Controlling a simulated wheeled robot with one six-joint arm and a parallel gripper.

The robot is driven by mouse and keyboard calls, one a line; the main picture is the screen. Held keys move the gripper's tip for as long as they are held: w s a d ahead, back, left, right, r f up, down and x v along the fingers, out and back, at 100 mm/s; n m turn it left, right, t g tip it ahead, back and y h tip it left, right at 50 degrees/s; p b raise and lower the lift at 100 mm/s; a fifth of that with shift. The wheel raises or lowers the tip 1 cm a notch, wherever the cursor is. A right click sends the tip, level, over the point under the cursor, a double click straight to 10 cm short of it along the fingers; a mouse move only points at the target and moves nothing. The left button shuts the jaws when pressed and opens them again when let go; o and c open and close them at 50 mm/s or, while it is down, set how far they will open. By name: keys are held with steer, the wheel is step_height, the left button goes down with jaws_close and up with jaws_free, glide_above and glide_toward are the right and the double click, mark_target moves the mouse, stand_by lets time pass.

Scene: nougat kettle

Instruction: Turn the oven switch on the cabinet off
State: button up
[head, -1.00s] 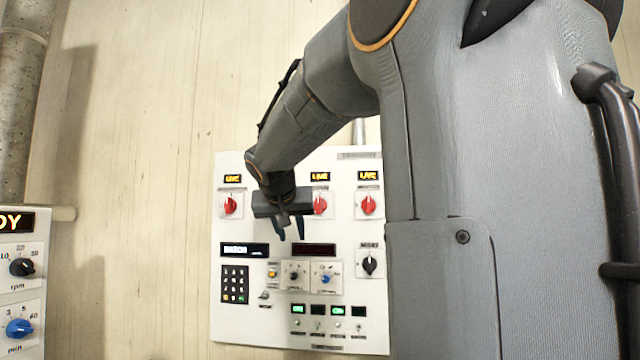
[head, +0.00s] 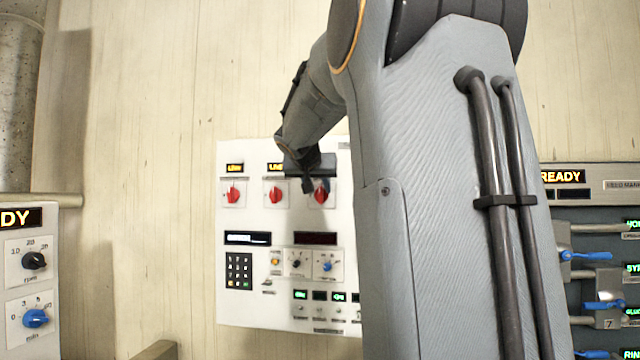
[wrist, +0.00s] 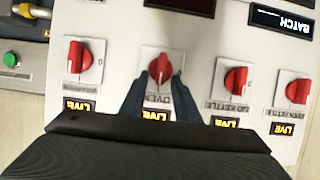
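The oven switch is a red rotary knob (wrist: 160,66) on a square plate, marked "OVEN" in the wrist view, where the white cabinet appears upside down. Its pointer lies roughly along the picture's vertical. A lit yellow "LIVE" display (wrist: 156,116) sits at its label side, partly covered by my gripper. My gripper (wrist: 161,76) is open, its two dark fingers on either side of this knob; whether they touch it I cannot tell. In the head view my gripper (head: 309,184) is in front of a red knob (head: 322,197) on the cabinet (head: 230,290), partly hiding it.
Similar red knobs flank it: one (wrist: 84,58) to the left and two (wrist: 236,80) to the right in the wrist view. Below them in the head view are a keypad (head: 239,271) and small dials (head: 327,266). My arm hides the cabinet's right side.

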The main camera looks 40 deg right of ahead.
steer(key=shift+c, duration=0.2)
jaws_close()
